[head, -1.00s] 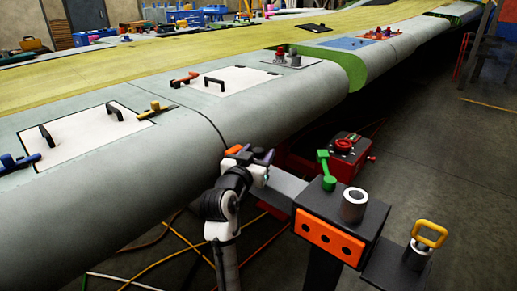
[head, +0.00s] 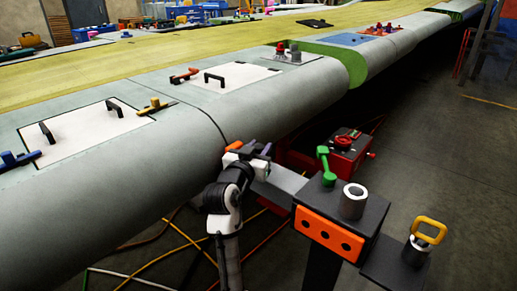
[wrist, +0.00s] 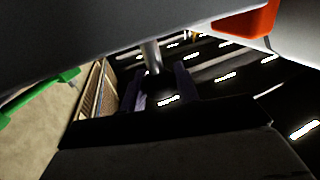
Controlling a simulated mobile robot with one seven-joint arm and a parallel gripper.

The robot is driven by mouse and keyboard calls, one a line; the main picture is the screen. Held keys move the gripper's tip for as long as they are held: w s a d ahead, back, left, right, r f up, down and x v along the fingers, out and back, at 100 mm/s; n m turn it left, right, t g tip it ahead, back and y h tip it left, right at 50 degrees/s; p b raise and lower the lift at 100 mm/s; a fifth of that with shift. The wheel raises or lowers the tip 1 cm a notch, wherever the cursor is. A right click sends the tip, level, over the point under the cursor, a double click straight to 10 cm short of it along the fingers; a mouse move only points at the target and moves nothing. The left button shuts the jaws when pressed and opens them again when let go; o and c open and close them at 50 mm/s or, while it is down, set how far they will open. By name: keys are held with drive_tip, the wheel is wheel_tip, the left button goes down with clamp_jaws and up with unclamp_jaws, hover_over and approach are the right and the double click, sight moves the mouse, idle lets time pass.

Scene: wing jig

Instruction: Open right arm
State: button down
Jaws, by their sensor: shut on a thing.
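On the wing, a white panel (head: 85,131) carries black handles, with a blue clamp (head: 18,160) at its left and a yellow clamp (head: 154,105) at its right. A second white panel (head: 232,86) has a red clamp (head: 184,75) at its left corner. I cannot tell which part is the right arm. My gripper (head: 262,149) is below the wing's rounded front edge, apart from these clamps. In the wrist view its purple fingers (wrist: 162,88) are on either side of a grey rod (wrist: 150,56). The rod's far end is not clear.
A dark box with an orange front (head: 331,233), a green handle (head: 324,164) and a grey cylinder (head: 353,202) stands close at right. A yellow loop handle (head: 430,230) is beside it. A red box (head: 343,150) and cables lie on the floor.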

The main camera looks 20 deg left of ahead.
hover_over(287, 179)
drive_tip(key=shift+d+p, duration=0.1)
drive_tip(key=shift+p, duration=0.2)
drive_tip(key=c, duration=1)
unclamp_jaws()
drive_tip(key=shift+c, duration=0.2)
drive_tip(key=shift+s, duration=0.1)
